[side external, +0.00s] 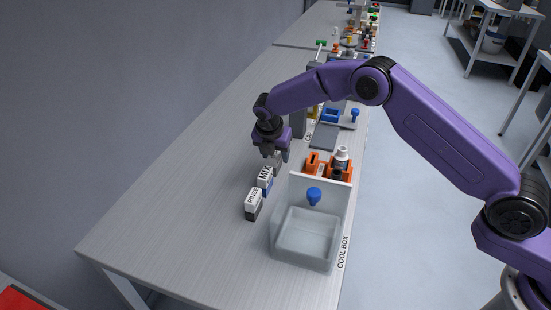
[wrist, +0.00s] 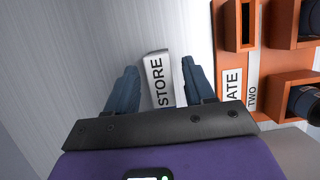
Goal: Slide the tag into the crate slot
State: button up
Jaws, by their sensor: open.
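A white tag lettered STORE (wrist: 158,82) stands between my gripper's (wrist: 158,88) two blue fingers in the wrist view. The fingers are open, with a gap to the tag on both sides. In the side view my gripper (side external: 275,154) is low over the table at the far end of a row of tags, largely hiding the STORE tag. An orange crate (wrist: 275,60) is just right of the fingers in the wrist view, with an upright slot (wrist: 246,22) and a white label reading "ATE TWO". The crate also shows in the side view (side external: 313,159), right of my gripper.
Tags reading RINSE (side external: 252,203) and apparently MIX (side external: 265,180) stand nearer the camera. A clear cool box (side external: 305,240) with a blue knob (side external: 314,196) is at the front right. A white-capped bottle (side external: 342,155) sits in the crate. The table's left side is clear.

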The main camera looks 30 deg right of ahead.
grip_shut()
jog(key=shift+r, duration=0.25)
dwell(0.3)
jog(key=shift+r, duration=2.6)
